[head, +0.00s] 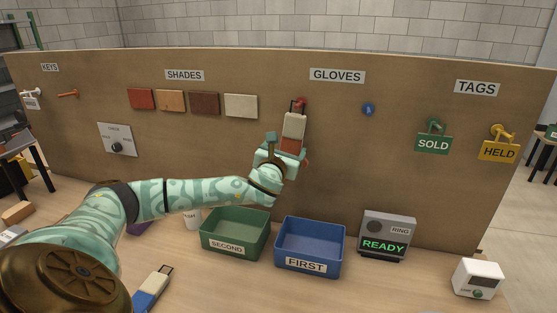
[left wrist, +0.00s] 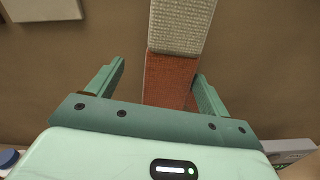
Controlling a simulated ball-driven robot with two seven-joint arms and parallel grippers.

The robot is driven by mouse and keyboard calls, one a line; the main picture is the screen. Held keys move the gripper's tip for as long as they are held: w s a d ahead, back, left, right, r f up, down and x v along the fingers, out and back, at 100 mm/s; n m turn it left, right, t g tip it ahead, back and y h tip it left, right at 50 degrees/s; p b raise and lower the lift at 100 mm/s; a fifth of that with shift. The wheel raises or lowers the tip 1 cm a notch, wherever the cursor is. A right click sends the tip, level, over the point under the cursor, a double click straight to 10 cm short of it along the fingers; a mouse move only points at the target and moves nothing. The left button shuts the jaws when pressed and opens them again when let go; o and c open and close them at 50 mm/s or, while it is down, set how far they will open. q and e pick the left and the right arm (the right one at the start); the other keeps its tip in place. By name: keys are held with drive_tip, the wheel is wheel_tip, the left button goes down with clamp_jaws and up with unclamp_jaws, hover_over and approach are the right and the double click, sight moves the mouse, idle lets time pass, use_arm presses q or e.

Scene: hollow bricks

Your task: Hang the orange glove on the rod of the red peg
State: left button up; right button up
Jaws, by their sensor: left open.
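The orange glove (head: 291,145) hangs upright at the board under GLOVES, its cream cuff (head: 293,126) on top. A dark loop above the cuff shows at the red peg (head: 301,102); the loop appears to be on the rod, though I cannot tell for sure. My left gripper (head: 280,146) is at the glove's lower part and hides some of it. In the left wrist view the open fingers (left wrist: 158,88) stand either side of the orange part (left wrist: 170,78), with a clear gap on the left and a small one on the right. My right gripper is out of view.
A blue peg (head: 369,108) is to the right. A blue-and-white glove (head: 152,289) lies on the table. A green SECOND bin (head: 232,248), a blue FIRST bin (head: 308,265) and a READY display box (head: 386,236) stand below the board.

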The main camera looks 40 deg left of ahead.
use_arm(q)
drive_tip(key=p+v, duration=0.2)
drive_tip(key=v, duration=1.3)
drive_tip(key=shift+s, duration=0.25)
drive_tip(key=shift+d+r, duration=0.1)
